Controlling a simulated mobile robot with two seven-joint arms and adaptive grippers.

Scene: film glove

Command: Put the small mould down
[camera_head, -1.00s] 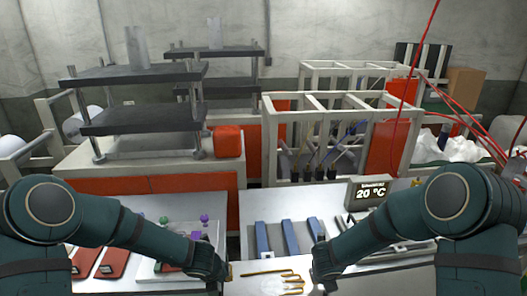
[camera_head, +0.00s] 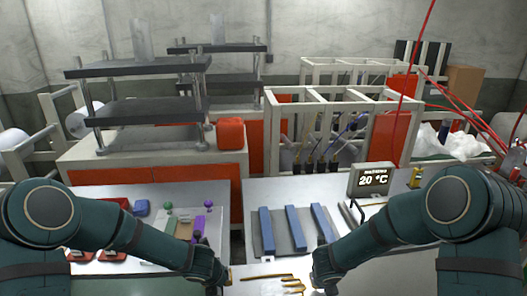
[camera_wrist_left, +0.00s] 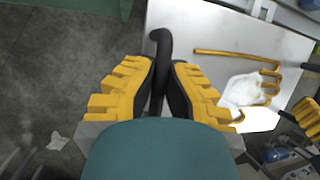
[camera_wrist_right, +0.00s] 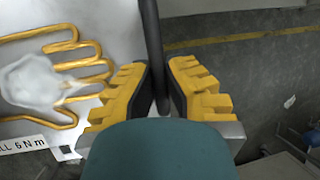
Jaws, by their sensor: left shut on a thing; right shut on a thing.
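A pale plate (camera_head: 250,289) lies between my two grippers at the bottom of the head view. A yellow hand-shaped outline (camera_wrist_right: 88,62) with a whitish patch (camera_wrist_right: 30,82) inside lies on it. I cannot tell for certain which part is the small mould. My left gripper (camera_wrist_left: 160,78) is shut on a black curved handle (camera_wrist_left: 161,42) at one edge of the plate. My right gripper (camera_wrist_right: 160,80) is shut on a black bar (camera_wrist_right: 151,28) at the other edge. The fingers hide parts of both.
A table at the left carries a tray with purple (camera_head: 199,226) and green pieces and red pads. Ahead, blue bars (camera_head: 292,229) lie on a grey tray (camera_head: 279,246), beside a 20 °C display (camera_head: 372,181). Presses and a pale frame (camera_head: 342,98) stand behind. Bare floor (camera_wrist_left: 65,75) shows beside the plate.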

